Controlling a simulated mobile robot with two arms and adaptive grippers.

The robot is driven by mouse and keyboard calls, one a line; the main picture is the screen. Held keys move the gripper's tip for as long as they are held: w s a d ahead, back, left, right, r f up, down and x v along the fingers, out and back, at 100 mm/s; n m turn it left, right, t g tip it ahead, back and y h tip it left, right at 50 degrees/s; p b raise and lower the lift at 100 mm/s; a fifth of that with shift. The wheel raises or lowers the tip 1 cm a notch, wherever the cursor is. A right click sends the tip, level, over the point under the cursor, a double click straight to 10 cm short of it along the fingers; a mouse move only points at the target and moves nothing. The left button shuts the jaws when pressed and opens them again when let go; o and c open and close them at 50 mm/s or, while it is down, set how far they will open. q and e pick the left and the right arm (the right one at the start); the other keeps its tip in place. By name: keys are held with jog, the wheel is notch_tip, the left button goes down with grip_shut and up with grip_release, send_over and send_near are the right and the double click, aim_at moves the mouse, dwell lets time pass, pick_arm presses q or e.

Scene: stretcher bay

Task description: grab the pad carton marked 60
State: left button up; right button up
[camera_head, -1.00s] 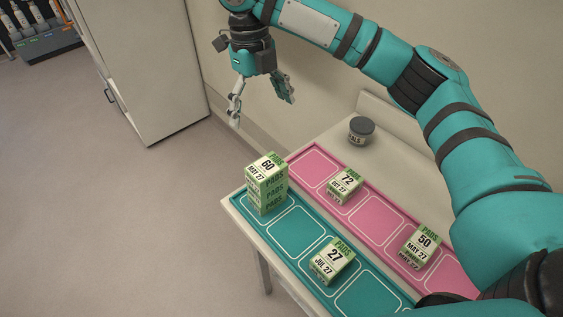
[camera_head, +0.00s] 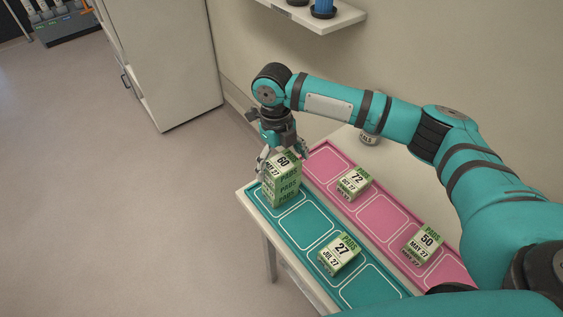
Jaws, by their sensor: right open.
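The pad carton marked 60 (camera_head: 284,163) is the top one of a stack of green and white pad cartons (camera_head: 284,190) at the far left end of the teal tray (camera_head: 297,236). My right gripper (camera_head: 283,158) is open and points down over the stack, with a finger on either side of the top carton. I cannot tell whether the fingers touch it. The gripper hides part of the carton's upper edge. My left gripper is not in view.
A carton marked 27 (camera_head: 340,254) stands on the teal tray. Cartons marked 72 (camera_head: 354,183) and 50 (camera_head: 423,243) stand on the pink tray (camera_head: 380,213). A dark-lidded jar (camera_head: 369,138) is behind, partly covered by my arm. A wall shelf (camera_head: 325,19) is above.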

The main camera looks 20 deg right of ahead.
jog(key=shift+f, duration=0.65)
jog(key=c, duration=1.2)
